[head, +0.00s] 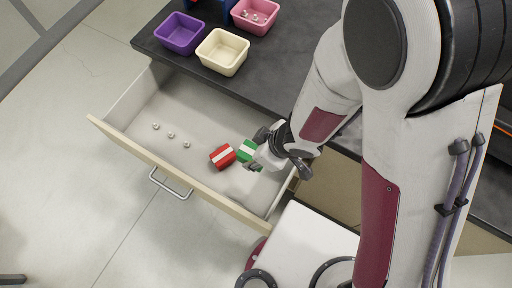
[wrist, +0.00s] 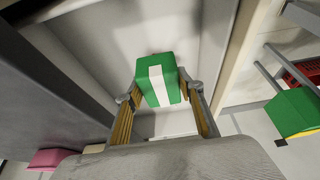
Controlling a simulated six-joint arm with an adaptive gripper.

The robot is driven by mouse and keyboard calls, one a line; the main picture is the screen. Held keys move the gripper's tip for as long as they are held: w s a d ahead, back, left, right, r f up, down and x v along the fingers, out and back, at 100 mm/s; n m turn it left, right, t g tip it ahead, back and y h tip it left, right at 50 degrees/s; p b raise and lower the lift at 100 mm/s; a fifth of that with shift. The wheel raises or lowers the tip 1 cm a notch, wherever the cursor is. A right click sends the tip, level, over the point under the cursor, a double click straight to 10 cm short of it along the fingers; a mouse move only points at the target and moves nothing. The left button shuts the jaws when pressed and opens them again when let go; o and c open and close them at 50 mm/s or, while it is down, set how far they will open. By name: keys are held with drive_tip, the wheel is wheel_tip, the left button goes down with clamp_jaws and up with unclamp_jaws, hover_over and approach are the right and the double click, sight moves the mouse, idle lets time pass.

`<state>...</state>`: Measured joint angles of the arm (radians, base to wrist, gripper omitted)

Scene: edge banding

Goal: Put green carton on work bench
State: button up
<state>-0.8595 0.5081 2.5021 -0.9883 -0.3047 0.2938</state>
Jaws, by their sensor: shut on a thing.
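The green carton (head: 247,150) has a white stripe and is at the right part of the open drawer. It also shows large in the wrist view (wrist: 155,82). My gripper (head: 258,152) is shut on it, with one finger on each side of the carton in the wrist view (wrist: 165,95). I cannot tell whether the carton still touches the drawer floor. The work bench (head: 275,75) is the dark top behind the drawer.
A red carton (head: 222,157) lies just left of the green one in the drawer (head: 150,155). Several small metal pieces (head: 171,135) lie further left. Purple (head: 180,33), cream (head: 222,51) and pink (head: 255,15) bins stand on the bench. Bare bench lies right of the bins.

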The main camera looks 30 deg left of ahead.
drive_tip(key=shift+f, duration=6.2)
drive_tip(key=shift+f, duration=2.15)
drive_tip(key=shift+f, duration=0.15)
drive_tip(key=o, duration=1.2)
drive_tip(key=shift+v, duration=3.85)
drive_tip(key=shift+o, duration=0.7)
drive_tip(key=shift+w+d, duration=0.1)
